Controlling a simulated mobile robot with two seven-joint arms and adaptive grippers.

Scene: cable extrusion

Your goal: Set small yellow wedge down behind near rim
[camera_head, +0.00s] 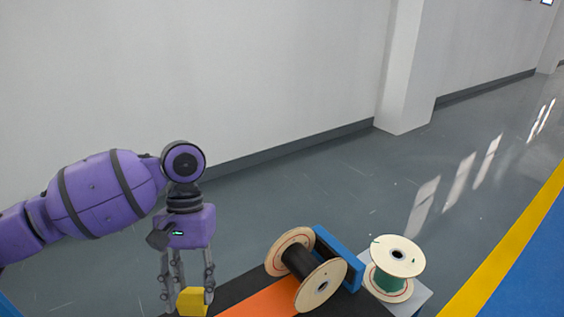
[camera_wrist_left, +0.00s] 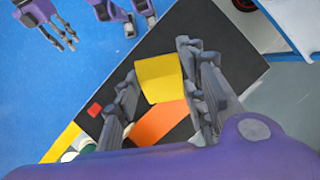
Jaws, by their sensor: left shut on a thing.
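A small yellow wedge (camera_head: 192,302) is at the bottom of the head view, between the fingers of my left gripper (camera_head: 187,296). In the left wrist view the yellow wedge (camera_wrist_left: 159,78) sits between the fingertips of the left gripper (camera_wrist_left: 158,82), which is shut on it. The wedge is over the black board (camera_wrist_left: 222,40); whether it touches the board I cannot tell. The board's near rim runs above the wedge in the wrist view; the head view cuts it off. My right gripper (camera_wrist_left: 66,42) appears at the wrist view's upper left, fingers apart and empty.
An orange strip (camera_head: 262,300) crosses the board. A spool of black cable (camera_head: 303,262) lies on its side by a blue block (camera_head: 338,258). A spool with green cable (camera_head: 392,281) stands on the right.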

